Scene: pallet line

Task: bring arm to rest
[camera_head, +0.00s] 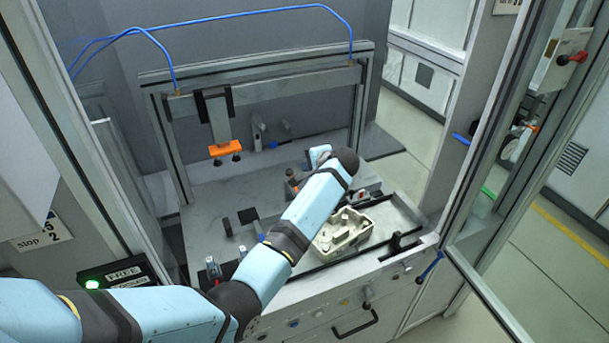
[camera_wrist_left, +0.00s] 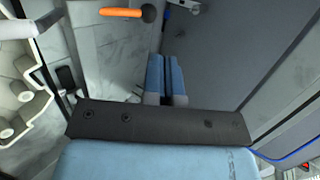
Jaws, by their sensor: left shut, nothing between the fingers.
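My left arm (camera_head: 310,210) comes in from the lower left and reaches over the workstation. Its left gripper (camera_head: 318,153) is small and partly hidden behind the wrist in the head view. In the left wrist view the two light-blue fingers (camera_wrist_left: 166,80) lie together, shut, with nothing seen between them. The gripper is above the far part of the bench, apart from the pale cast housing (camera_head: 352,236). The housing sits in the fixture at the front right, partly covered by my arm. It also shows at the left edge of the wrist view (camera_wrist_left: 18,100). My right gripper is not in view.
A metal frame (camera_head: 265,78) with blue hoses stands over the bench, carrying an orange suction tool (camera_head: 226,149). Small fixtures stand on the grey bench top (camera_head: 205,225). An open glazed door (camera_head: 500,190) is at right. A "FREE" sign (camera_head: 125,273) is at left.

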